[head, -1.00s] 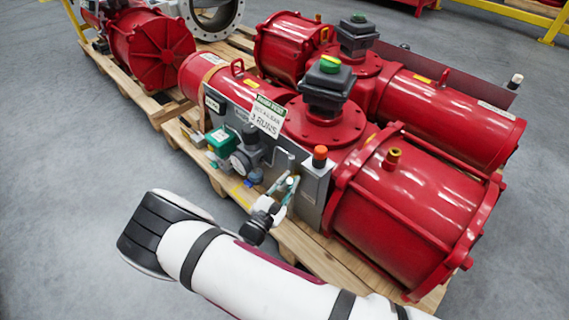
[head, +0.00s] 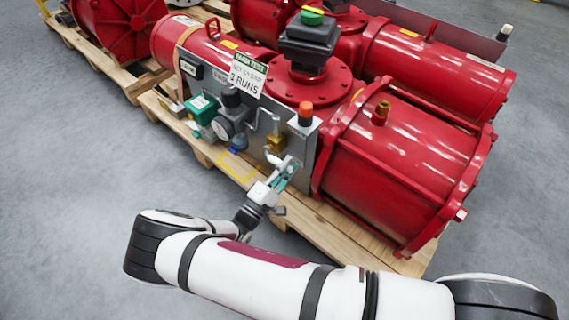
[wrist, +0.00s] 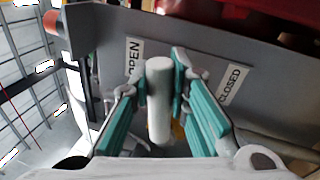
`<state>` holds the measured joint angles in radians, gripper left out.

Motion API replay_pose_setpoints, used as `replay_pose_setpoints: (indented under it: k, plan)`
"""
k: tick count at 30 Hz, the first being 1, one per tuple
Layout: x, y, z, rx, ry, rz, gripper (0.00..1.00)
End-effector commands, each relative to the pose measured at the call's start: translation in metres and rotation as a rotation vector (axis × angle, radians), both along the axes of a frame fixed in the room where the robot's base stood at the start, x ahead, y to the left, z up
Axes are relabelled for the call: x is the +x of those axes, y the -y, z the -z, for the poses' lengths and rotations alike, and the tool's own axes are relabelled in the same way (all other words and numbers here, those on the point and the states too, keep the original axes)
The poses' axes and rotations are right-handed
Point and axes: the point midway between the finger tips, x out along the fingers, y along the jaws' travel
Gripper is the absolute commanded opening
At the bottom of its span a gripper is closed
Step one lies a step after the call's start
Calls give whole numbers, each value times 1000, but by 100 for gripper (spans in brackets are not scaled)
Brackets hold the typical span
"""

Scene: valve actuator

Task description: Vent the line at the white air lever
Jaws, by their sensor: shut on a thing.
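The white air lever (wrist: 159,100) is a pale rounded bar between my gripper's teal fingers in the wrist view. It points toward the camera, with an OPEN label (wrist: 134,62) to its left and a CLOSED label (wrist: 231,85) to its right on the grey panel. My gripper (wrist: 160,88) is shut on the lever, one finger on each side. In the head view my gripper (head: 286,174) is at the lower front of the grey panel (head: 258,148), and the lever is small and partly hidden there. The lever's base is hidden.
A red actuator cylinder (head: 380,170) stands right of the panel on a wooden pallet (head: 335,228). An orange-topped fitting (head: 306,113), a gauge (head: 229,124) and a green box (head: 202,109) sit close by. Open grey floor (head: 70,190) lies at the left.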

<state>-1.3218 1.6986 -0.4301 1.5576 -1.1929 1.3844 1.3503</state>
Motion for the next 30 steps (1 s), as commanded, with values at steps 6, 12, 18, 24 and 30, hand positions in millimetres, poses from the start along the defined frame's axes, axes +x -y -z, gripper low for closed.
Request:
replay_pose_setpoints:
  k: [6, 12, 18, 24, 30]
  plan:
    - [-1, 0, 13, 89, 65, -3, 0]
    - [-1, -1, 17, 130, 96, -3, 0]
    - [-1, -1, 18, 145, 107, -3, 0]
    - [-1, -1, 19, 147, 106, -3, 0]
    - [-1, 0, 19, 147, 104, -3, 37]
